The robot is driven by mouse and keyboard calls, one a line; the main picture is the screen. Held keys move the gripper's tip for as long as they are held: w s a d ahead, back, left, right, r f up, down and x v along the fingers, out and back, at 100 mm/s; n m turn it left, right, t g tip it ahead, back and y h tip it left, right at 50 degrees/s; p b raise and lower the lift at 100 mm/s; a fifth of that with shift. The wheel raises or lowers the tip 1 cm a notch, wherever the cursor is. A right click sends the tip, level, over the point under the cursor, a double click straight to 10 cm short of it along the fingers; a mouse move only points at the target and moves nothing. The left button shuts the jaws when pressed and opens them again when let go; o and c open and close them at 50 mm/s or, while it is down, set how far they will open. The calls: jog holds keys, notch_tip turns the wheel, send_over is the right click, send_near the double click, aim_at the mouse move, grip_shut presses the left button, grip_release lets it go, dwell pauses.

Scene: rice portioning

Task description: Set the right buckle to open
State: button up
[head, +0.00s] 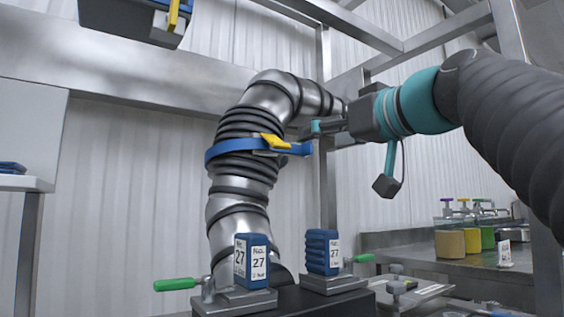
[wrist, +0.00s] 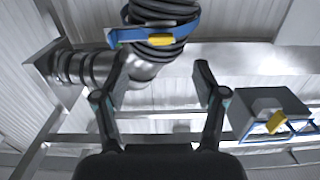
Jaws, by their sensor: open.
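A yellow buckle (head: 275,142) sits on a blue strap (head: 228,147) around the ribbed sleeve of a metal pipe. The same buckle shows in the wrist view (wrist: 161,41), beyond and between my fingertips. A second yellow buckle (head: 173,14) is on a grey box at the upper left, also at the right of the wrist view (wrist: 275,122). I cannot tell for sure which one is the right buckle. My gripper (head: 314,136) is open and empty, just right of the strap buckle, apparently not touching it. Its open fingers frame the pipe in the wrist view (wrist: 164,72).
Two blue blocks labelled 27 (head: 251,262) (head: 322,252) stand on clamps with green handles below the pipe. Coloured dispenser containers (head: 450,240) stand on a metal counter at the right. Metal frame beams cross behind my arm.

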aim_at(283, 148)
jog(key=p+x, duration=0.2)
jog(key=x, duration=1.2)
jog(key=shift+r+p, duration=0.15)
jog(key=shift+p, duration=0.2)
jog(key=shift+s, duration=0.1)
grip_shut()
jog(key=shift+d+r, duration=0.1)
